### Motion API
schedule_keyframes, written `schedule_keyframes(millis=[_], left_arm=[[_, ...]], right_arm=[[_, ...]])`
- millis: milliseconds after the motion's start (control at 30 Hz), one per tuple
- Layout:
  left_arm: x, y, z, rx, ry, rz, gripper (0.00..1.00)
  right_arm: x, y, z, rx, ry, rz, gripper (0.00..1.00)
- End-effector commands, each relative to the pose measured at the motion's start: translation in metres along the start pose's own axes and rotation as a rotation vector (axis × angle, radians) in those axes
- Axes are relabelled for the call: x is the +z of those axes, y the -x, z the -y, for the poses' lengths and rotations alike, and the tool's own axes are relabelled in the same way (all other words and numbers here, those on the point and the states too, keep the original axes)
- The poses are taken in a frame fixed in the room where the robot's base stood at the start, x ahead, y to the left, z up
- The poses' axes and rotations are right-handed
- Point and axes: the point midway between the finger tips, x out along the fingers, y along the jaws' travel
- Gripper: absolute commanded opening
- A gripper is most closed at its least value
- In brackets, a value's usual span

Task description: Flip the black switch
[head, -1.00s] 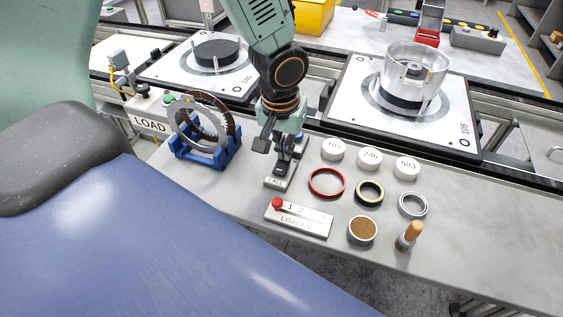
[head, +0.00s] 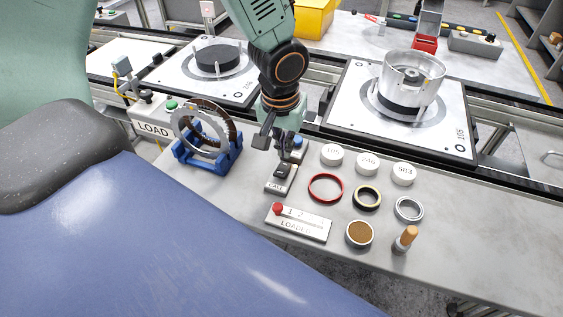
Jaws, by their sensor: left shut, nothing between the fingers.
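The black switch (head: 283,170) sits on a small light plate (head: 275,187) lettered CALL, on the grey bench. My left gripper (head: 282,152) comes down from the top of the head view, just behind and above the switch. Its fingers are shut with nothing between them. I see a small gap between the fingertips and the switch, though contact is hard to judge. The switch's tilt is too small to tell. My right gripper is not in view.
A blue button (head: 298,143) is close behind the gripper. A blue stand with metal rings (head: 205,155) is at left. The LOADED slider plate (head: 298,224) lies in front; rings (head: 325,188) and white numbered discs (head: 332,154) are at right.

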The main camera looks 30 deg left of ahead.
Motion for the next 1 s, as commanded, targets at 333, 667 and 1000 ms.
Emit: schedule_keyframes(millis=[333,667,1000], left_arm=[[-0.004,0.026,0.0,0.001,0.001,0.0,0.0],[-0.006,0.038,0.0,0.001,0.0,0.0,0.0],[-0.006,0.037,0.0,0.0,0.0,0.0,0.0]], right_arm=[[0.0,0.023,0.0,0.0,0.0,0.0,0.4],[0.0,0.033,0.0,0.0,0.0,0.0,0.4],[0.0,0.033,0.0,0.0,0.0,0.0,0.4]])
